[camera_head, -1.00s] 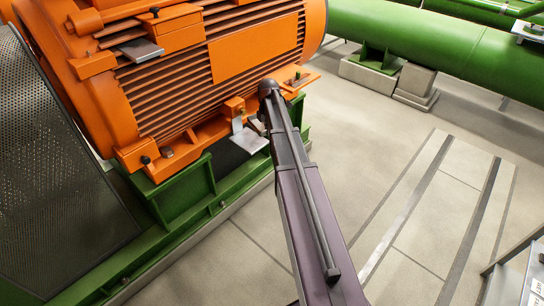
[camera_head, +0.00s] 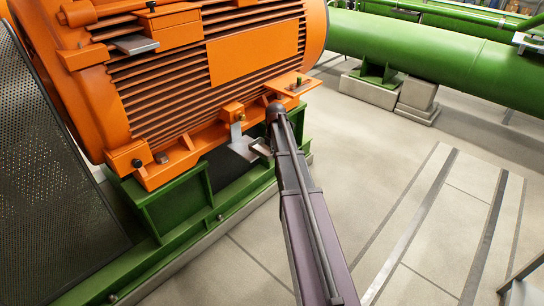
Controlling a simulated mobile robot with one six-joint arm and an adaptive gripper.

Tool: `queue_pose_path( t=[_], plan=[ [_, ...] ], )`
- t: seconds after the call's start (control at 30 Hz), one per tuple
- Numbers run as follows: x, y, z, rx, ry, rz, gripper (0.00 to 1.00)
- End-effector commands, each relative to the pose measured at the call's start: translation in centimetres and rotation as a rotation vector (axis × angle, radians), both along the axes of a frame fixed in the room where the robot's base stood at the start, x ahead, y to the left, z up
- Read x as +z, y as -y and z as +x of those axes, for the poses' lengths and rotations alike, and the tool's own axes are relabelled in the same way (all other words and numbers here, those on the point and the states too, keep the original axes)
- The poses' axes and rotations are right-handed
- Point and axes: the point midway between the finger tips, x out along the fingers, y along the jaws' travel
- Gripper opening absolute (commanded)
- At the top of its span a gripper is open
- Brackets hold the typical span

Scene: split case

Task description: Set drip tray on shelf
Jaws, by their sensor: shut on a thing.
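A thin grey metal plate, which I take to be the drip tray (camera_head: 242,151), lies roughly level beside the lower flank of the orange motor. My gripper (camera_head: 260,148) is at its right edge and is shut on it. My wrist and arm hide most of the jaws. A light upright metal piece (camera_head: 237,134) stands just behind the plate, below a small orange block. I cannot tell whether it touches the plate. Which surface is the shelf is not clear. Another grey plate (camera_head: 135,44) juts out under an orange box higher on the motor.
The orange motor (camera_head: 255,60) stands on a green base frame (camera_head: 175,205). A perforated dark guard (camera_head: 50,170) is at the left. A thick green pipe (camera_head: 430,50) runs across the back right. The pale floor (camera_head: 360,150) right of my arm is clear.

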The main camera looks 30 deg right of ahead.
Motion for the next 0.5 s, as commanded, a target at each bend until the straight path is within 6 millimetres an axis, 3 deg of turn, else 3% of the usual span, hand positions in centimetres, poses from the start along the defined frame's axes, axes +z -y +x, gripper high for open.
queue_pose_path(
  t=[0.5],
  plan=[
    [-0.26, -0.1, 0.54, -0.001, 0.0, 0.0, 0.0]
  ],
)
